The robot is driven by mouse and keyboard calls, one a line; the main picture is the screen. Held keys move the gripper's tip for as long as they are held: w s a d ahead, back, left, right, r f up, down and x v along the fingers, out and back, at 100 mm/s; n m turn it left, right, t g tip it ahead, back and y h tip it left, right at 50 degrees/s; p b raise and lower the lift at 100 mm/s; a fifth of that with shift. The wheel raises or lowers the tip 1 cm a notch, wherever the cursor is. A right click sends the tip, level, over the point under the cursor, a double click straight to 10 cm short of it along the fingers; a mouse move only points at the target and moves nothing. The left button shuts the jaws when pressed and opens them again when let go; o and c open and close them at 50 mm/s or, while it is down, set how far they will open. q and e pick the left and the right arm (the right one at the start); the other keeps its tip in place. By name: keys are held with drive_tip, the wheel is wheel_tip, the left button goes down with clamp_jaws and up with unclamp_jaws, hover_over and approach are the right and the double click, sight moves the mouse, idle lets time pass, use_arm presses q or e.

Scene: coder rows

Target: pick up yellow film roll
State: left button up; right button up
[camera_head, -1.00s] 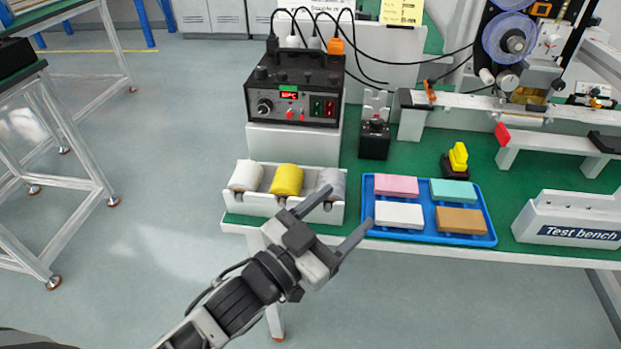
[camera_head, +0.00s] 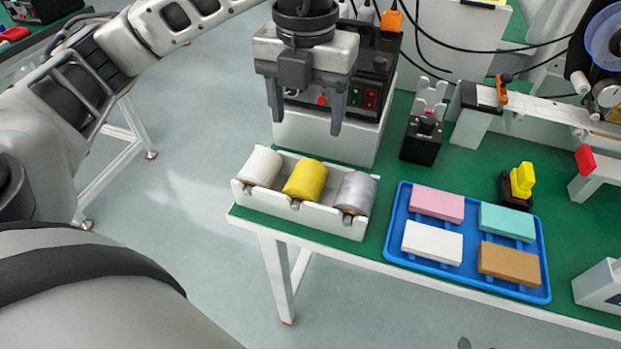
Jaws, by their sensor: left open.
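The yellow film roll (camera_head: 305,180) lies in the middle of a white holder (camera_head: 296,211) at the table's front left corner. A white roll (camera_head: 261,166) lies to its left and a silver-grey roll (camera_head: 355,193) to its right. My left gripper (camera_head: 306,121) hangs above and behind the holder, fingers pointing down, open and empty. It is apart from the rolls. My right gripper is not clearly in view; only a small dark piece shows at the bottom edge.
A black control box on a white base (camera_head: 325,139) stands right behind my left gripper. A blue tray (camera_head: 396,220) with several coloured blocks lies right of the holder. A black device (camera_head: 422,142) and a yellow-topped piece (camera_head: 522,180) stand behind the tray.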

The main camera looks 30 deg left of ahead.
sight(306, 173)
use_arm(q)
wheel_tip(306, 173, down, 9)
drive_tip(key=shift+s+f+b, duration=0.1)
drive_tip(key=shift+f+b, duration=0.1)
drive_tip(key=shift+b, duration=0.6)
drive_tip(key=shift+a+f, duration=0.1)
drive_tip(key=shift+f, duration=2.7)
drive_tip(key=c, duration=0.9)
